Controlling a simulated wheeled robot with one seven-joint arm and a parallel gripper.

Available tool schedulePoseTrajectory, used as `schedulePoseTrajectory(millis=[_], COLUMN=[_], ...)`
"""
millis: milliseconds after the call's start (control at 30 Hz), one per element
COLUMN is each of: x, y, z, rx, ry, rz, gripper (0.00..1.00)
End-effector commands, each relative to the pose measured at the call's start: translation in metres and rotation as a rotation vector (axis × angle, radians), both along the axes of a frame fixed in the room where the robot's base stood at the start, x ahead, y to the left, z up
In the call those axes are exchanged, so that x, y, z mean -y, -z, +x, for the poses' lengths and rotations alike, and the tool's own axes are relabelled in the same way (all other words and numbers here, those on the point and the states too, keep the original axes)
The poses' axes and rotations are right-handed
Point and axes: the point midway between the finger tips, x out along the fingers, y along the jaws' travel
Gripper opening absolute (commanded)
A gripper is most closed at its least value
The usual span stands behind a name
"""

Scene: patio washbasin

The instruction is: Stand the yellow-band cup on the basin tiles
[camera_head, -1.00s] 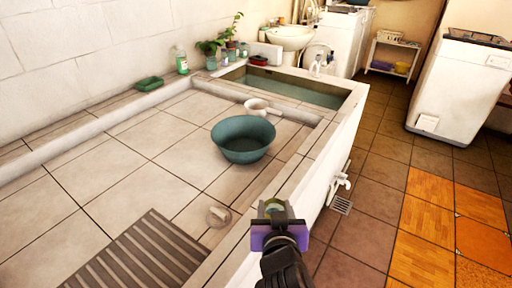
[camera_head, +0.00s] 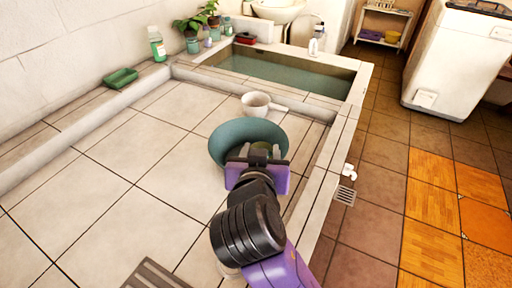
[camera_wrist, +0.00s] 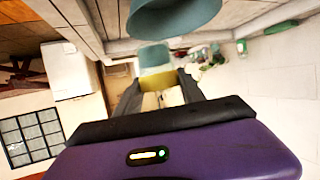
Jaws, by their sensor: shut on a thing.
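My gripper (camera_head: 258,160) is shut on the yellow-band cup, held in front of the teal bowl in the head view. In the wrist view the cup (camera_wrist: 153,56) is pale teal with a yellow band, just beyond the fingertips (camera_wrist: 163,96). In the head view the cup is mostly hidden by the gripper. The basin tiles (camera_head: 125,190) are broad, pale and bare to the left of the arm. I cannot tell the cup's exact height above them.
The teal bowl (camera_head: 228,136) stands close by the gripper; it also shows in the wrist view (camera_wrist: 175,15). A white dipper (camera_head: 256,103) stands behind it. A slatted mat (camera_head: 150,274) lies at the front. A green soap dish (camera_head: 121,78) and bottle (camera_head: 157,46) are on the left ledge.

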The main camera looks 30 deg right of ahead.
Motion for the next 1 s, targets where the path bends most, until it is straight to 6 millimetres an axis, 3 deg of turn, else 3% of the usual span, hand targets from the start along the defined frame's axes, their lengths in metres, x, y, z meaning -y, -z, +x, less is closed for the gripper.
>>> schedulePoseTrajectory(millis=[167,500,700,1000], x=[0.001,0.0,0.0,0.0], y=[0.022,0.105,0.144,0.165], z=[-0.001,-0.001,-0.001,0.0], rx=[-0.005,-0.007,-0.004,-0.001], ry=[0.002,0.0,0.0,0.0], rz=[-0.001,-0.001,0.0,0.0], gripper=[0.06,0.06,0.06,0.06])
